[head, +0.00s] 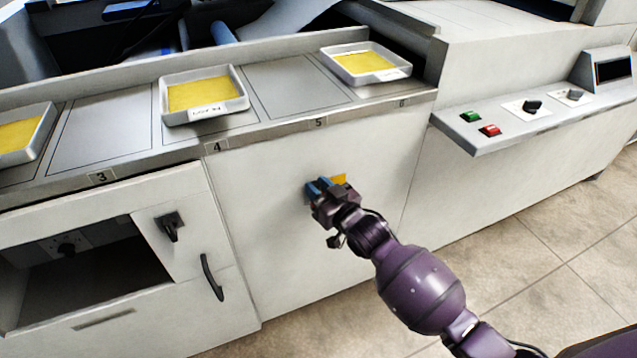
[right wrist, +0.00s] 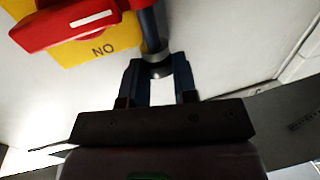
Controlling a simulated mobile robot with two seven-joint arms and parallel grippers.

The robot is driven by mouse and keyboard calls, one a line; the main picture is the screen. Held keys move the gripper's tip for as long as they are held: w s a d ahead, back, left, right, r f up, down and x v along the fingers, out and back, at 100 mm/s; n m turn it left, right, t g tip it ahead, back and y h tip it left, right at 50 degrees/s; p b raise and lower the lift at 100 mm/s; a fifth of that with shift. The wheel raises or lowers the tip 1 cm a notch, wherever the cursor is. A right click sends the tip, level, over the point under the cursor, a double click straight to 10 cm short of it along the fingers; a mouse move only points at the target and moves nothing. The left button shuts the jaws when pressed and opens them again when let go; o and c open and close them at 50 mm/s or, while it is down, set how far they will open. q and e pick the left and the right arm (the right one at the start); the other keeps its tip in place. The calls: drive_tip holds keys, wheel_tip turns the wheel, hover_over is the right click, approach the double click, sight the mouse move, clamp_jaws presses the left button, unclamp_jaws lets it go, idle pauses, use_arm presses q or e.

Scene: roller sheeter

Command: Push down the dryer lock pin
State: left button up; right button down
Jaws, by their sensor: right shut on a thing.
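My right gripper (head: 316,189) reaches the white cabinet front below the tray ledge. In the right wrist view its two dark blue fingers (right wrist: 159,78) are shut on a dark upright pin with a pale collar at its lower end, taken as the dryer lock pin (right wrist: 151,28). The pin stands beside a red rotary handle (right wrist: 70,22) on a yellow plate (right wrist: 95,47) marked "NO"; the rest of the lettering is hidden. In the head view the yellow plate (head: 340,179) shows just behind the gripper, which hides the pin and the red handle. My left gripper is not in view.
White trays with yellow sheets (head: 206,93) stand on the numbered ledge above. At left is an open compartment (head: 90,275) and a door with a black handle (head: 212,277). At right a control shelf (head: 478,148) with green and red buttons juts out. Tiled floor lies below.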

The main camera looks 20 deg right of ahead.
drive_tip(key=c, duration=0.9)
unclamp_jaws()
drive_tip(key=shift+f, duration=0.3)
drive_tip(key=shift+r, duration=0.1)
use_arm(q)
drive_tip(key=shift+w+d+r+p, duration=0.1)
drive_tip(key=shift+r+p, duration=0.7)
drive_tip(key=shift+p, duration=0.15)
use_arm(e)
drive_tip(key=v, duration=1.1)
use_arm(q)
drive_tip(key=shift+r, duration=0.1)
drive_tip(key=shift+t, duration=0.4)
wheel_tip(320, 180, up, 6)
drive_tip(key=p, duration=0.6)
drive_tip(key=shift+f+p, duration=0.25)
drive_tip(key=shift+p, duration=0.1)
use_arm(e)
drive_tip(key=s+d+f+g+h, duration=0.1)
drive_tip(key=s+g, duration=0.1)
drive_tip(key=s, duration=0.7)
drive_tip(key=s+d+f+m+g+h, duration=0.1)
drive_tip(key=s+f+g+h, duration=0.1)
drive_tip(key=s, duration=0.7)
drive_tip(key=s+d+f+g+h, duration=0.1)
drive_tip(key=s+d+f+g, duration=0.1)
drive_tip(key=s, duration=0.7)
drive_tip(key=shift+m+h, duration=0.3)
drive_tip(key=shift+m, duration=0.1)
